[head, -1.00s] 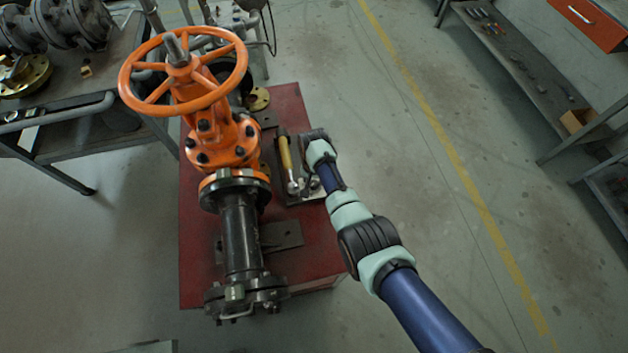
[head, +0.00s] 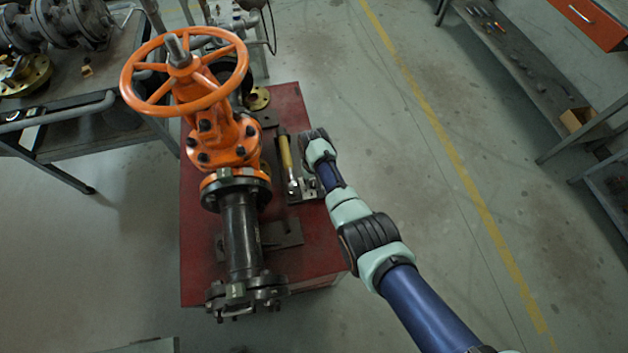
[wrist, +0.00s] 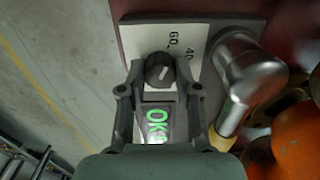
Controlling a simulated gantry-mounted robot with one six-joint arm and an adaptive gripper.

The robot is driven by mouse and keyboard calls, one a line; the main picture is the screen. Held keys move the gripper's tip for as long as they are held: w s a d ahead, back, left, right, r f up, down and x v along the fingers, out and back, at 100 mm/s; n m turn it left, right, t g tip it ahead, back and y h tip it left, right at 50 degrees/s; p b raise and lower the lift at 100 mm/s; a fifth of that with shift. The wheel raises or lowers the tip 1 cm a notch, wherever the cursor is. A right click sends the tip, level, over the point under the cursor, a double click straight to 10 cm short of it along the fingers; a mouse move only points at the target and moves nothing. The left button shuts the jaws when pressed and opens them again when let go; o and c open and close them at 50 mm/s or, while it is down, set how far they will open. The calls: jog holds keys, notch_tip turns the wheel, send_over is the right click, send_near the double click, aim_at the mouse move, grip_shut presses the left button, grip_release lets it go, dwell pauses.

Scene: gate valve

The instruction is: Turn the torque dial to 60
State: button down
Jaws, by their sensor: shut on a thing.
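The torque dial (wrist: 160,70) is a small dark round knob with a pale pointer mark in the wrist view. It sits on a pale scale plate (wrist: 195,38) with the printed numbers 60 and 40 just beyond it. The mark slants towards the upper right; its exact reading is hard to tell. My gripper (wrist: 159,90) has one finger on each side of the dial and is shut on it. A display (wrist: 157,125) below the dial shows a green OK, partly cut off by my gripper. In the head view my wrist hides the dial.
A torque wrench with a yellow handle (head: 286,152) and a metal head (wrist: 252,75) lies right beside the dial. The orange gate valve (head: 232,145) with its handwheel (head: 238,82) stands to the left on the red stand (head: 200,270).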

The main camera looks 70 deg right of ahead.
aim_at(314, 182)
jog(key=c, duration=0.8)
grip_release()
notch_tip(314, 182, up, 12)
